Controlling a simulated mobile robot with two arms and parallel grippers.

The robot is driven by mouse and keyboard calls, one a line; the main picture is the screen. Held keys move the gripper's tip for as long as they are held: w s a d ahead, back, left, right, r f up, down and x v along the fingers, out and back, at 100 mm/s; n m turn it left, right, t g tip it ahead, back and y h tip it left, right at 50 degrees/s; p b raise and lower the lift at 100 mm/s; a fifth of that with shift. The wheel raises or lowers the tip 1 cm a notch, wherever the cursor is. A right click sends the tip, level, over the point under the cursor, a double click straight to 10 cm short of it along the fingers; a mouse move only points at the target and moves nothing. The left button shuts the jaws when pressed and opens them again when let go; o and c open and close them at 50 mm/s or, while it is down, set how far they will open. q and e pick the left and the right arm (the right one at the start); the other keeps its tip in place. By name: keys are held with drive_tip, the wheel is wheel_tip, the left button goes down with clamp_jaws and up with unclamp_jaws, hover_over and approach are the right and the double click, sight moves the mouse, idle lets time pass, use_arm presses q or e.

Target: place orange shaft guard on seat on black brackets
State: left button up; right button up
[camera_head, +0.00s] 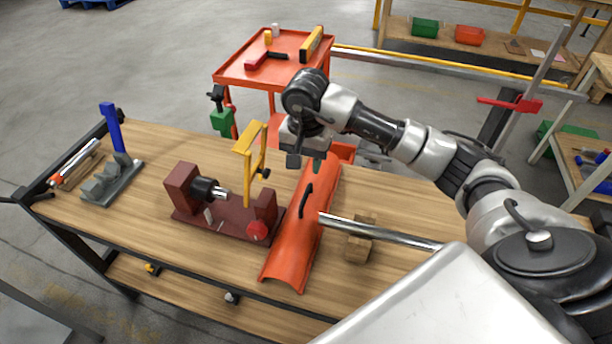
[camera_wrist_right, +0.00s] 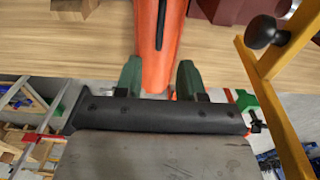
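The orange shaft guard (camera_head: 285,262), a long curved half-pipe with a black handle, lies on the wooden workbench (camera_head: 135,225). My right gripper (camera_head: 306,156) is over the guard's far end, pointing down. In the right wrist view, its two green fingers (camera_wrist_right: 159,70) are apart, with the orange guard (camera_wrist_right: 150,25) showing between and beyond them. The handle is ahead of the fingers, not between them. Whether the fingers touch the guard cannot be told. I cannot make out the black brackets or a seat on them. My left gripper is not in view.
A dark red machine (camera_head: 222,224) and an upright yellow frame (camera_head: 248,165) stand left of the guard. A steel shaft (camera_head: 385,231) and wooden block (camera_head: 358,248) are to its right. A grey fixture with a blue post (camera_head: 112,128) is at far left. A red cart (camera_head: 235,72) stands behind.

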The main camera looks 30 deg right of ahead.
drive_tip(key=shift+w+d+r+b, duration=0.15)
drive_tip(key=shift+d+b, duration=0.25)
drive_tip(key=shift+b, duration=2.05)
hover_over(306, 194)
drive_tip(key=f, duration=0.4)
drive_tip(key=shift+w+d+f+p, duration=0.1)
drive_tip(key=shift+d+f+p, duration=0.25)
drive_tip(key=shift+f, duration=0.05)
drive_tip(key=shift+a+f+p, duration=0.2)
drive_tip(key=shift+f+p, duration=0.1)
drive_tip(key=shift+f, duration=1.05)
drive_tip(key=shift+a+f+p, duration=0.15)
drive_tip(key=shift+f+p, duration=0.1)
drive_tip(key=shift+f, duration=1.1)
clamp_jaws()
drive_tip(key=shift+r, duration=0.15)
